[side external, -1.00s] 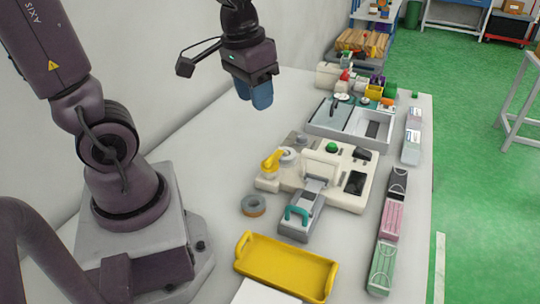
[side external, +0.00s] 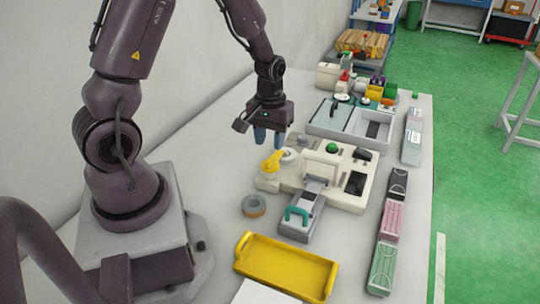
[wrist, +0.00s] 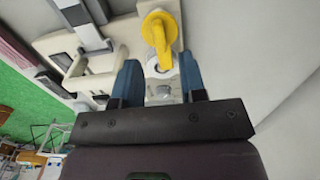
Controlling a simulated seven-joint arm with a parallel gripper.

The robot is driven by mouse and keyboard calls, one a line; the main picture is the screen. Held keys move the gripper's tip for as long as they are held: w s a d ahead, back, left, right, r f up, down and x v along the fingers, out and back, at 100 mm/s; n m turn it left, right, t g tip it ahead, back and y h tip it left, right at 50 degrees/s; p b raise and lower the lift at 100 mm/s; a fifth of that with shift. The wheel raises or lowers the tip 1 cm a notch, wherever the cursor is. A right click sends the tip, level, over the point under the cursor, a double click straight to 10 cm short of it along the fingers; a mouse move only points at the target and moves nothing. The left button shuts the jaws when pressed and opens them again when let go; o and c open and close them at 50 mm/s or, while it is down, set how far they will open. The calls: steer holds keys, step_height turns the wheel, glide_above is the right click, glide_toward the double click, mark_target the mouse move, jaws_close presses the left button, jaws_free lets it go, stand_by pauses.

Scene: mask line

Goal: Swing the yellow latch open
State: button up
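The yellow latch (side external: 272,161) is a handle on a round pivot at the left end of a cream machine (side external: 337,192). In the wrist view the yellow latch (wrist: 158,32) lies just beyond my fingertips, a little left of the middle of the gap. My gripper (side external: 270,141) is above and slightly behind the latch, pointing down, with its two blue fingers apart and nothing between them. The wrist view also shows the open gripper (wrist: 164,68). A grey round knob (side external: 289,154) sits beside the latch.
The machine carries a green button (side external: 332,148) and a slide with a teal handle (side external: 297,214). A tape roll (side external: 254,206) and a yellow tray (side external: 287,268) are in front. Dark, pink and green boxes (side external: 391,220) line the right edge. A grey tray (side external: 350,125) stands behind.

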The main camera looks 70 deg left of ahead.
mark_target(270, 158)
step_height(270, 158, down, 5)
steer(key=shift+f, duration=0.2)
jaws_close()
